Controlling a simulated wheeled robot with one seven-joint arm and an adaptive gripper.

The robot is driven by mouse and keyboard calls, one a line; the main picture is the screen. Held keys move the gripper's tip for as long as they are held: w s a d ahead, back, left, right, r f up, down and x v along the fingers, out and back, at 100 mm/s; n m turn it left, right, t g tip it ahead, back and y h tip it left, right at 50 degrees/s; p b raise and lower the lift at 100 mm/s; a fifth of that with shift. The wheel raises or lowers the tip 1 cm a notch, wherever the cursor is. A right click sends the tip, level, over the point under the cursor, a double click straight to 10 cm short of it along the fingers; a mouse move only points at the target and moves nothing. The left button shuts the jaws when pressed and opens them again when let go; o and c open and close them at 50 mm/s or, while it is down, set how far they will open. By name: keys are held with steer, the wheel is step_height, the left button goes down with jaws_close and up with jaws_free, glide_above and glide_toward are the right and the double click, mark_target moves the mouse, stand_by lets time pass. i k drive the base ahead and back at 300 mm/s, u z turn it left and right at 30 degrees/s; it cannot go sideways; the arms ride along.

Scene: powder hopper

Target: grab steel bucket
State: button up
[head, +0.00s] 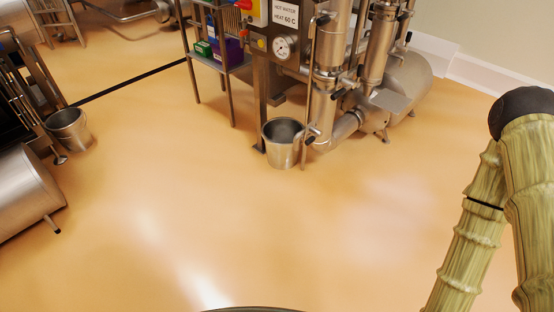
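A steel bucket (283,150) stands upright on the floor at the foot of the pipework, near the middle of the head view. A second steel bucket (68,130) stands on the floor at the left, beside dark equipment. Both have open tops, and I cannot make out any contents. Part of my arm shows at the right edge. My gripper is outside the picture, so its state does not show.
A steel machine with pipes, a gauge (284,47) and a horizontal tank (404,84) stands behind the middle bucket. A shelf rack (222,66) is left of it. A steel cylinder (25,190) lies at the left edge. The tan floor (250,220) in front is clear.

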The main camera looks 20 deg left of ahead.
mark_target(278, 133)
steer(key=u, duration=0.6)
steer(key=i, duration=0.7)
steer(key=u, duration=0.75)
steer(key=i, duration=0.6)
steer(key=u, duration=0.15)
